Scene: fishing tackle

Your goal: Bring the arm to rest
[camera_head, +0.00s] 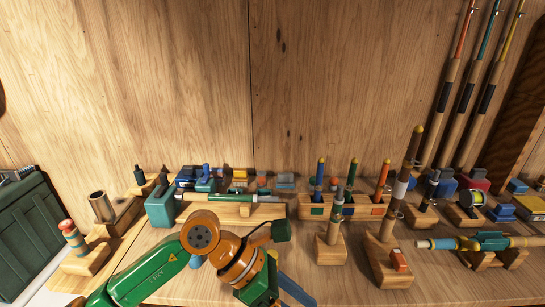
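My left arm (150,272), green with orange joints, comes in from the lower left and is bent over the front of the bench. Its wrist end (262,288) points down toward the bottom edge of the picture. The fingers of my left gripper cannot be made out clearly, so I cannot tell whether they are open or shut. No held object can be made out. My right arm and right gripper are not in view.
Close behind my arm, a green-and-silver rod piece (240,199) lies on a wooden block. Upright handles stand in a wooden rack (350,208). A tall handle stands on a wooden stand (386,262). A teal-and-yellow piece (480,242) lies at right. A dark green box (28,225) is at left.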

